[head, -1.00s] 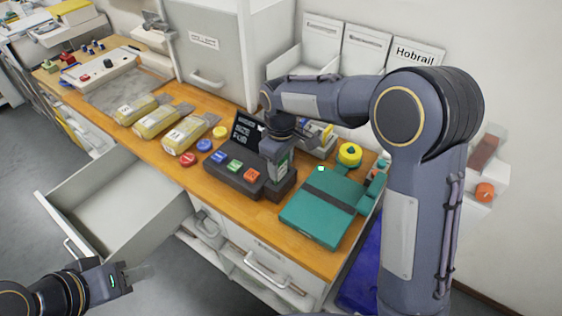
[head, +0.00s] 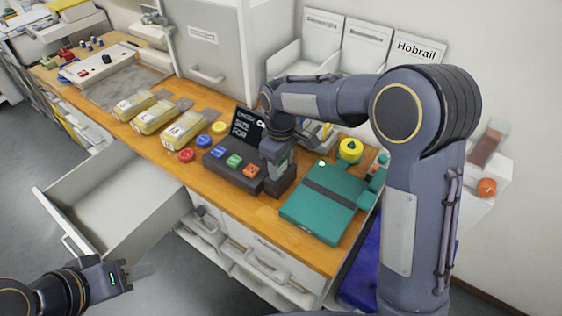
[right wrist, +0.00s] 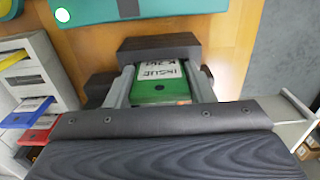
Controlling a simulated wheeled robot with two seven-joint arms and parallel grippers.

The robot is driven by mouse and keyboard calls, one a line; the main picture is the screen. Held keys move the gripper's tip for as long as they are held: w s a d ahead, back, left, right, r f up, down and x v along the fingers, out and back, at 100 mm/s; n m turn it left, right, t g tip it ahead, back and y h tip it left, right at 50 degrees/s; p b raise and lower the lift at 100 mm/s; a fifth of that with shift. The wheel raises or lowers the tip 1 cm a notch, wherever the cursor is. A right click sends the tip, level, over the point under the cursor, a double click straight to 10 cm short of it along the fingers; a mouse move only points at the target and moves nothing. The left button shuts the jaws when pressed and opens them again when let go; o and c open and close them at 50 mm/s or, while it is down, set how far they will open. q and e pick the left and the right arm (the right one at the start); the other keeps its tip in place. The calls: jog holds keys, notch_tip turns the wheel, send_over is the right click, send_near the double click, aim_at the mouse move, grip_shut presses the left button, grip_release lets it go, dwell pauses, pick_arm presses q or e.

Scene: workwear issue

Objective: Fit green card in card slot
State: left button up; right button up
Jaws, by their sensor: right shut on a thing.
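My right gripper (right wrist: 160,88) is shut on the green card (right wrist: 160,92), which has a white label with dark print. In the head view, the right gripper (head: 277,160) is over the dark block (head: 282,187) at the right end of the button unit. In the right wrist view, the card's far end is at this dark block (right wrist: 158,45), which seems to hold the card slot. The slot opening is hidden, and I cannot tell if the card is in it. My left gripper (head: 135,273) is apart at the lower left, in front of the open drawer; its jaw state is unclear.
A teal case (head: 325,203) lies right of the block. The button unit (head: 222,172) and a dark screen (head: 247,125) stand to the left and behind. A rack (right wrist: 40,65) with coloured cards is close by. Yellow packs (head: 155,117) and an open drawer (head: 110,205) are further left.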

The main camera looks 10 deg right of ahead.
dwell(0.4)
jog(key=o, duration=1)
jog(key=shift+r, duration=0.1)
jog(key=shift+r+p, duration=3.65)
jog(key=shift+r, duration=0.8)
